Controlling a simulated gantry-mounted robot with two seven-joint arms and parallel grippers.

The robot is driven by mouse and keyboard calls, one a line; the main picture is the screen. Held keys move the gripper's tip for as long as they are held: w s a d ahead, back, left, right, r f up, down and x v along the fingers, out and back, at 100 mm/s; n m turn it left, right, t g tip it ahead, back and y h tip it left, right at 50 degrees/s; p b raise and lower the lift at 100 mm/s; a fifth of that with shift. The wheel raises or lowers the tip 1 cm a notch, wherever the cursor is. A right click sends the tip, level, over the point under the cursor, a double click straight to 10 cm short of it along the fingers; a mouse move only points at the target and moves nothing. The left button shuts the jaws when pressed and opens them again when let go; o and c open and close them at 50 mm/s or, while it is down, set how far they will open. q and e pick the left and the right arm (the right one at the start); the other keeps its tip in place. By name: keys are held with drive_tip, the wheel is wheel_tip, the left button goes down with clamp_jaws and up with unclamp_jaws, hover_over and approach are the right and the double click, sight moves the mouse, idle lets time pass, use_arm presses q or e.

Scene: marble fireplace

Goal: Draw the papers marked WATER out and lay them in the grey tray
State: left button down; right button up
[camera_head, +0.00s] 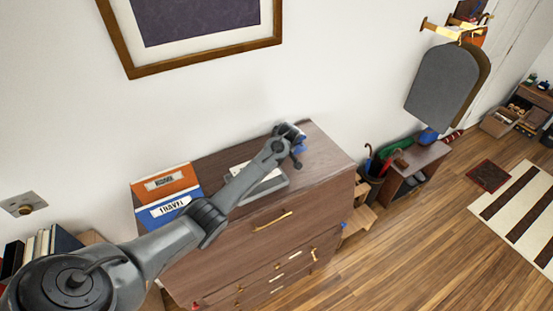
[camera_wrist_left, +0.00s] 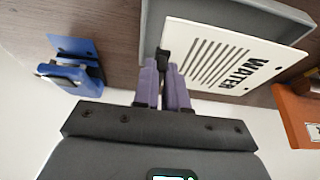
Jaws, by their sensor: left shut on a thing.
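A white paper marked WATER (camera_wrist_left: 215,62) shows in the left wrist view, with printed lines and two punched holes. My left gripper (camera_head: 296,160) is at the tray's far right end. My right gripper is in neither view.
An orange binder (camera_head: 165,182) and a blue binder (camera_head: 165,212) with white labels stand at the dresser's left. A blue hole punch (camera_wrist_left: 72,72) is beside my left gripper. The dresser top (camera_head: 325,160) is clear at the right, up to its edge.

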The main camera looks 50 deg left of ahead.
use_arm(q)
wheel_tip(320, 180, down, 3)
drive_tip(key=shift+r+b, duration=0.15)
drive_tip(key=shift+b, duration=0.9)
drive_tip(key=shift+f+b, duration=0.6)
drive_tip(key=shift+f, duration=1.1)
drive_tip(key=c, duration=1.1)
unclamp_jaws()
drive_tip(key=shift+r, duration=0.15)
wheel_tip(320, 180, up, 8)
drive_tip(key=p, duration=0.8)
drive_tip(key=shift+f, duration=0.2)
